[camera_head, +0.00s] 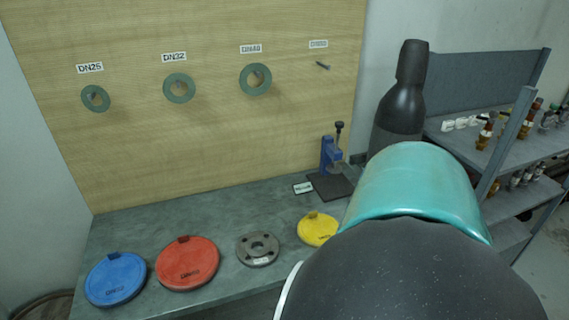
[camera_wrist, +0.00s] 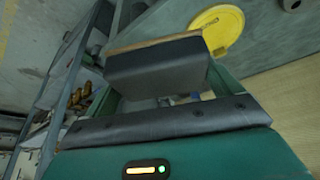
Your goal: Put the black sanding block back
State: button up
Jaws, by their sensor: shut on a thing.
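The black sanding block (camera_wrist: 158,70) shows large in the wrist view, dark with a thin tan layer along its upper edge. My gripper (camera_wrist: 165,88) is shut on it, with a green finger at each side. The block is tilted in that view, and part of the bench and the yellow disc lie beyond it. In the head view my own arm fills the lower right and hides both gripper and block. A small white label (camera_head: 303,188) lies on the bench beside a blue press-like tool; its writing is too small to read.
The grey bench (camera_head: 215,215) carries a blue disc (camera_head: 115,278), a red disc (camera_head: 187,263), a grey flange (camera_head: 257,249), a yellow disc (camera_head: 317,229) and the blue tool (camera_head: 328,155). Green rings hang on the wooden board (camera_head: 210,125). A dark cylinder (camera_head: 400,105) and shelving (camera_head: 490,70) stand right.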

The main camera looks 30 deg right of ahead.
jog(key=w+d+f, duration=0.2)
jog(key=d, duration=0.1)
jog(key=w+d+f, duration=0.2)
jog(key=d+f, duration=0.1)
jog(key=w+d+f, duration=0.2)
jog(key=f, duration=0.1)
jog(key=shift+w+d, duration=0.3)
jog(key=shift+d, duration=0.1)
jog(key=shift+w+d+f, duration=0.15)
jog(key=shift+d+f, duration=0.05)
jog(key=shift+f, duration=0.2)
jog(key=shift+d+f, duration=0.15)
jog(key=shift+f, duration=1.4)
jog(key=shift+f, duration=0.2)
jog(key=o, duration=0.8)
jog(key=shift+o, duration=0.2)
